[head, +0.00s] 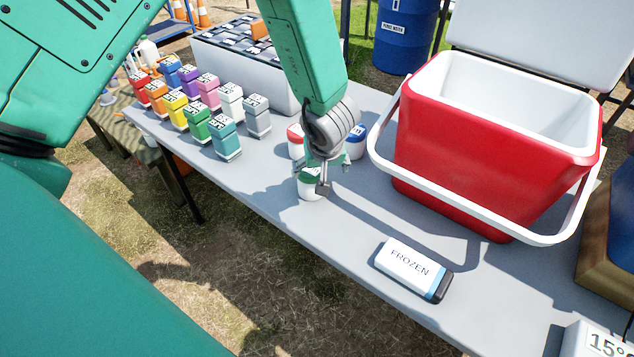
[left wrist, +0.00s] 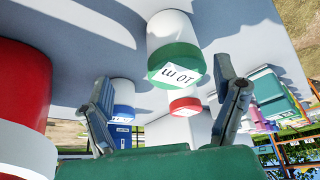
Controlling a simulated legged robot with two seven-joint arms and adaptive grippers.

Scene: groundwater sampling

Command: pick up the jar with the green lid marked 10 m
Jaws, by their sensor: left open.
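The jar with the green lid (head: 309,186) stands on the grey table, right under my left gripper (head: 324,176) in the head view. In the left wrist view its green lid (left wrist: 176,62) carries a label reading 10 m, and its white body is at the top. My left gripper (left wrist: 167,98) is open, its two fingers apart on either side below the lid, with nothing held. A red-lidded jar (head: 296,140) and a blue-lidded jar (head: 356,141) stand just behind it. My right gripper is not in view.
A red cooler (head: 470,170) with a white handle stands to the right. A pack marked FROZEN (head: 413,269) lies in front. Several coloured bottles (head: 197,122) stand in rows at left, before a grey box (head: 240,75). Bare table lies left of the jar.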

